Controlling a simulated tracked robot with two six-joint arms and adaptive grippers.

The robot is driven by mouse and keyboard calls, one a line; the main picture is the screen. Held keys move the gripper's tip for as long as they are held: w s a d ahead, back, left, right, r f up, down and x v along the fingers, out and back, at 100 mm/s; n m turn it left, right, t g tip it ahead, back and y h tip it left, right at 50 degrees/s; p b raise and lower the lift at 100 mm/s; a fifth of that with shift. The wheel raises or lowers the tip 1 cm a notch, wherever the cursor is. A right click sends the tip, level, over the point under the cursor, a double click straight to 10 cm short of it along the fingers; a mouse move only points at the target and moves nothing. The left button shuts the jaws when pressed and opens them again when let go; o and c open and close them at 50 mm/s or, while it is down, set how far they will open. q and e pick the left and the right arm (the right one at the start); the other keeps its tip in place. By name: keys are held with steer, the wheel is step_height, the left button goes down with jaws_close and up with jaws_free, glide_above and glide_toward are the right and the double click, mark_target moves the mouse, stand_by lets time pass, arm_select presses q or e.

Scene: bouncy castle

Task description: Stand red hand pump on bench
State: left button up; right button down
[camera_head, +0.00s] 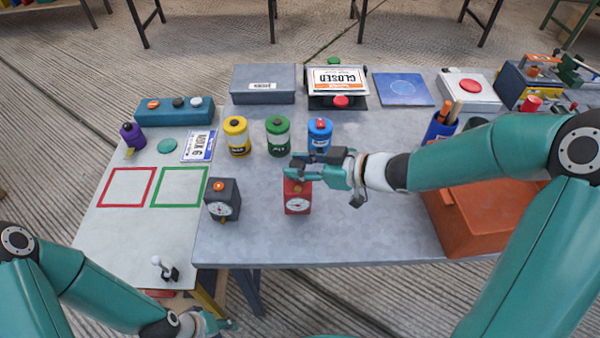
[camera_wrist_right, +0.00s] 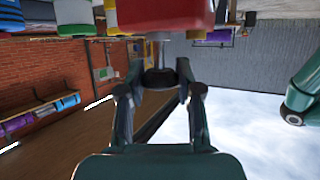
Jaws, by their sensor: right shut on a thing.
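The red hand pump (camera_head: 297,203), a red block with a white dial on its front, is upright at the front middle of the grey bench (camera_head: 350,235). I cannot tell whether its base touches the bench. My right gripper (camera_head: 298,172) is above it, shut on its knob. In the right wrist view the pump's red body (camera_wrist_right: 165,14) is at the top edge, with a thin shaft running to the dark knob between the fingers (camera_wrist_right: 160,78). My left gripper (camera_head: 218,325) is low at the bottom edge, off the bench; its fingers are too small to read.
A dark dial box (camera_head: 222,205) with an orange knob stands left of the pump. Yellow (camera_head: 237,138), green (camera_head: 278,137) and blue (camera_head: 320,135) canisters stand behind. An orange bin (camera_head: 480,220) is at right. Red (camera_head: 127,187) and green (camera_head: 180,187) outlined squares on the left table are empty.

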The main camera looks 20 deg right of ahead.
steer(key=shift+f, duration=1.05)
steer(key=c, duration=0.8)
jaws_free()
steer(key=shift+d, duration=0.15)
steer(key=p+v, duration=0.1)
steer(key=v, duration=1.1)
steer(key=shift+a+p, duration=0.2)
steer(key=shift+p, duration=0.15)
